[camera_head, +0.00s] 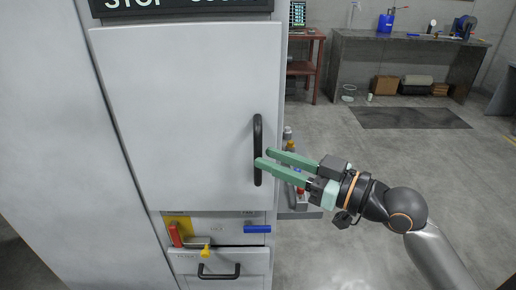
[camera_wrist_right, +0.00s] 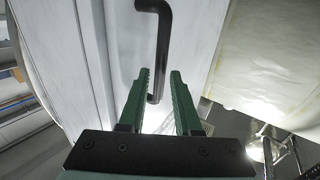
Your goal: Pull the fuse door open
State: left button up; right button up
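The fuse door (camera_head: 190,110) is a large pale panel on the white cabinet, and it looks closed. Its black vertical bar handle (camera_head: 258,130) is near the right edge. My right gripper (camera_head: 263,158) is open with green fingers at the handle's lower half. In the head view one fingertip overlaps the handle and the other is just right of it. In the right wrist view the handle (camera_wrist_right: 164,40) runs down into the gap between the open fingers (camera_wrist_right: 160,73). I cannot tell whether the fingers touch it. My left gripper is out of view.
Below the door is a panel with a red lever (camera_head: 175,235), a yellow knob (camera_head: 206,250) and a blue handle (camera_head: 257,229). A drawer with a black handle (camera_head: 219,272) is under it. A grey workbench (camera_head: 400,45) stands at the back right.

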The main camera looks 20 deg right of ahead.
aim_at(258, 183)
jog(key=shift+p+x, duration=0.3)
jog(key=shift+x, duration=1.55)
jog(key=shift+c, duration=0.4)
grip_shut()
